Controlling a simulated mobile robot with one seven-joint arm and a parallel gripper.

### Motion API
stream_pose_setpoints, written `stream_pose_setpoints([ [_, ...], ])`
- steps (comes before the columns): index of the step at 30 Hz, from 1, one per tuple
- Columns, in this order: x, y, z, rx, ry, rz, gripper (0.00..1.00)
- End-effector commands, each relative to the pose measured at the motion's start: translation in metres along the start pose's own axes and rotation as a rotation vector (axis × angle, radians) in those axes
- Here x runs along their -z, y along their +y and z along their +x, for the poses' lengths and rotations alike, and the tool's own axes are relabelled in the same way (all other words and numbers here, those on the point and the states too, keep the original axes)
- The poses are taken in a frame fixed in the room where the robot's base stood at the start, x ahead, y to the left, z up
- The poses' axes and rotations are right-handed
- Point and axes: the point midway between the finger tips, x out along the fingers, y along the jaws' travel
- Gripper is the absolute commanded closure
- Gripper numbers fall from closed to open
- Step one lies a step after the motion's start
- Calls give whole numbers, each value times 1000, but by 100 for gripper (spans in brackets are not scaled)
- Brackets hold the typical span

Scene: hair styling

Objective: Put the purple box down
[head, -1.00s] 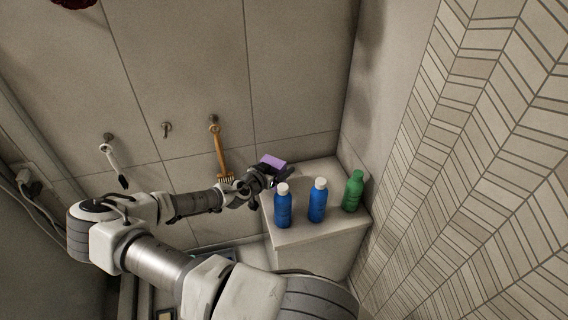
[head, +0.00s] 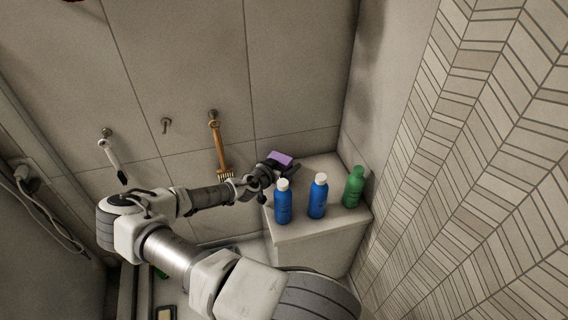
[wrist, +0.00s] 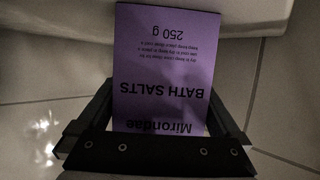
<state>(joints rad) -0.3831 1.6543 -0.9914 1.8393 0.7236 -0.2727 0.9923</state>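The purple box (head: 281,159) is at the end of my arm, above the back left part of the pale ledge (head: 318,170). In the wrist view the purple box (wrist: 165,65) fills the middle, with "BATH SALTS" upside down on its face. My gripper (head: 272,168) is shut on it, with one finger along each side in the wrist view (wrist: 163,100). I cannot tell whether the box's underside touches the ledge.
Two blue bottles with white caps (head: 283,203) (head: 317,197) stand on the ledge in front of and right of my gripper. A green bottle (head: 353,187) stands farther right. A wooden brush (head: 219,150) and a white-handled tool (head: 112,158) hang on the wall.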

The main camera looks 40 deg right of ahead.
Motion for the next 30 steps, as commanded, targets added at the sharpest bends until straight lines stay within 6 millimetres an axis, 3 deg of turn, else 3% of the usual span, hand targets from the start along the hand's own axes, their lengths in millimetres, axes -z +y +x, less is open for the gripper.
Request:
stream_pose_setpoints([
  [7,2,0,-1,0,0,0,0],
  [11,2,-1,-12,2,0,1,0],
  [24,2,-1,-96,2,0,-1,0],
  [30,1,-1,-115,1,0,0,0],
])
